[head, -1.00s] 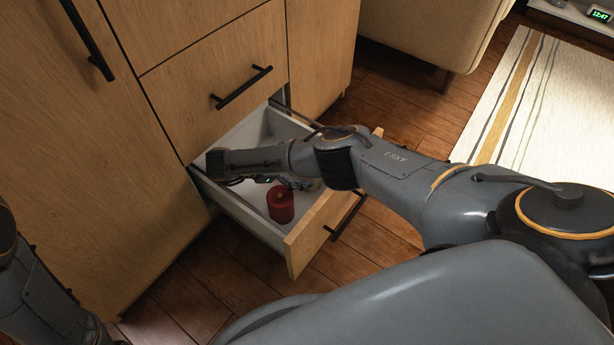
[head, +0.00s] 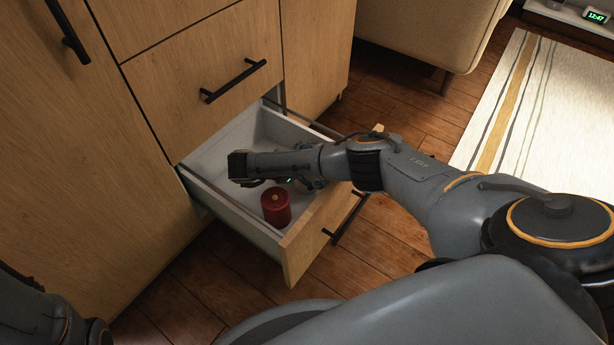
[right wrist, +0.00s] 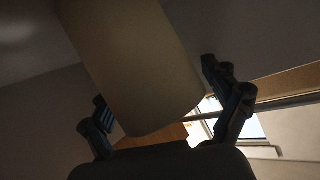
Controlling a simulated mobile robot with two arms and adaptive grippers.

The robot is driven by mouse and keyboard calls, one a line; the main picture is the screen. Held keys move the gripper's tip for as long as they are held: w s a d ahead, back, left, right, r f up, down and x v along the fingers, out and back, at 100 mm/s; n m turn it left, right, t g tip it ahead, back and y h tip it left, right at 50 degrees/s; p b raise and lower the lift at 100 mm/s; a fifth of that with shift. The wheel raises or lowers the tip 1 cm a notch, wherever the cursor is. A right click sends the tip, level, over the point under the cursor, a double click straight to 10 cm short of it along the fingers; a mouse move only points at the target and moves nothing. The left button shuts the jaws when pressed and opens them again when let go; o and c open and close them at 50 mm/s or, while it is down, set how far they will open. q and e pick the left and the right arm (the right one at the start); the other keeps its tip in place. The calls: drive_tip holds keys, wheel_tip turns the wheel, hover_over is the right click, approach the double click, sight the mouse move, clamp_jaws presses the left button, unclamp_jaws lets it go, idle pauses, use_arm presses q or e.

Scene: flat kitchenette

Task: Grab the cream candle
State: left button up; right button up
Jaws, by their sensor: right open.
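A cream candle (right wrist: 130,60), a plain pale cylinder, fills the upper middle of the right wrist view. My right gripper (right wrist: 158,88) is open, with one finger on each side of the candle; I cannot tell whether either touches it. In the head view my right gripper (head: 308,184) is low in the open drawer, mostly hidden under my own forearm. The cream candle is hidden there too. My left gripper is outside the view; only part of that arm shows at the lower left.
The open drawer (head: 236,216) has raised walls and a wooden front with a black handle. A red candle (head: 276,207) stands in it, near my right wrist. The cabinet (head: 150,200) rises at the left.

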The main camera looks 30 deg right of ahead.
clamp_jaws()
drive_tip(key=shift+r, duration=0.1)
idle(0.6)
